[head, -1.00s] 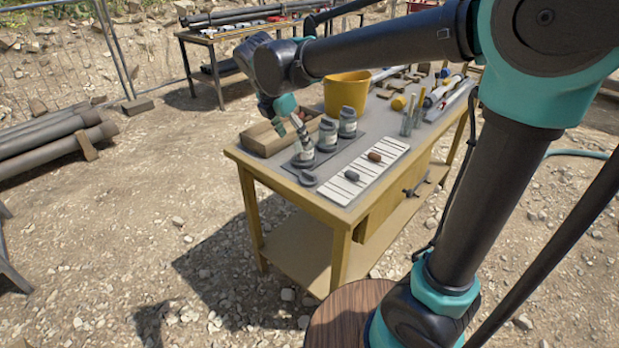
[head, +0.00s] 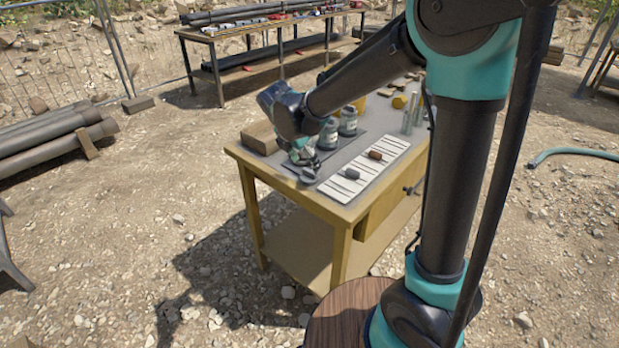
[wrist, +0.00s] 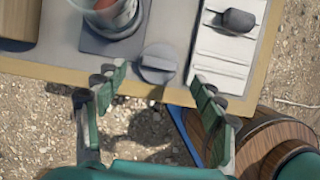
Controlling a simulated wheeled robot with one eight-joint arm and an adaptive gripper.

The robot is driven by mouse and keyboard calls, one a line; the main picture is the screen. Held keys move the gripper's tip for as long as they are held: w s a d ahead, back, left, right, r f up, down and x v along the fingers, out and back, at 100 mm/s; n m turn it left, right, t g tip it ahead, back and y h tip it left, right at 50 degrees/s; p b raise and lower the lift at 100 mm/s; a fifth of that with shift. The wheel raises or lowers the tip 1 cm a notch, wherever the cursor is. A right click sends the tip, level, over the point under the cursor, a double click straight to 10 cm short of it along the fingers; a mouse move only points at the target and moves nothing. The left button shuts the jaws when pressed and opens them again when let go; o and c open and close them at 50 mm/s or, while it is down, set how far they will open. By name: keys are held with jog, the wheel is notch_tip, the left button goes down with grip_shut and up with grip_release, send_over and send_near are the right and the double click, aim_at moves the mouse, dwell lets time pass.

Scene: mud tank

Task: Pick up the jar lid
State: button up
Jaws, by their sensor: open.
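The jar lid, a small grey disc with a raised ridge across it, lies near the front edge of the workbench in the wrist view (wrist: 158,63) and in the head view (head: 308,176). My gripper (wrist: 157,82) is open, its green fingers spread left and right of the lid in the picture, with nothing between them touching it. In the head view my gripper (head: 302,158) points down just above the lid. An open glass jar (wrist: 113,20) with reddish contents stands on a dark mat behind the lid; my gripper hides it in the head view.
Two grey jars, one (head: 328,134) and another (head: 348,121), stand behind my gripper. A white strip (head: 350,182) with small dark plugs lies right of the lid. A wooden block (head: 260,138) is at the left. The workbench edge (wrist: 75,78) runs close in front of the lid.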

aim_at(309, 171)
jog(key=x, duration=0.4)
jog(key=shift+f, duration=0.2)
jog(key=c, duration=1)
jog(key=shift+r, duration=0.15)
jog(key=shift+c, duration=0.2)
